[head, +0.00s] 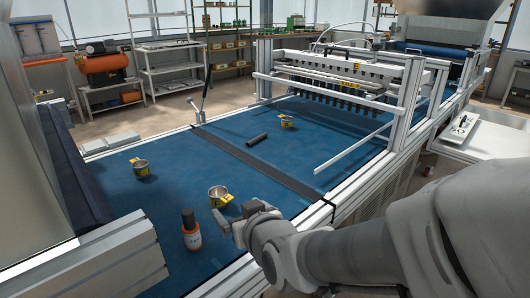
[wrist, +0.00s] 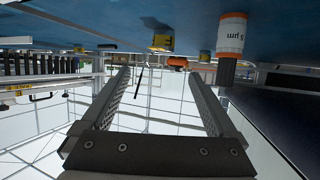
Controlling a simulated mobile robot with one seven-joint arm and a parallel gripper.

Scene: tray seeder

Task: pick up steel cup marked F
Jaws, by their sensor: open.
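Three small steel cups with yellow tags stand on the blue belt in the head view: one near the front (head: 219,195), one farther left (head: 139,167), one farther back (head: 287,122). I cannot read their letters, so I cannot tell which is F. My gripper (head: 238,216) is low over the belt, just right of the front cup. In the wrist view, which is upside down, my gripper (wrist: 159,75) is open with nothing between its fingers. A yellow-tagged cup (wrist: 162,43) shows beyond the fingertips, and another yellow tag (wrist: 205,55) is farther off.
An orange-and-white labelled bottle (head: 192,232) stands left of my gripper and also shows in the wrist view (wrist: 231,38). A dark cylinder (head: 258,139) lies past a dark cross strip (head: 253,158). Metal rails edge the belt. A seeder frame (head: 340,80) spans it farther back.

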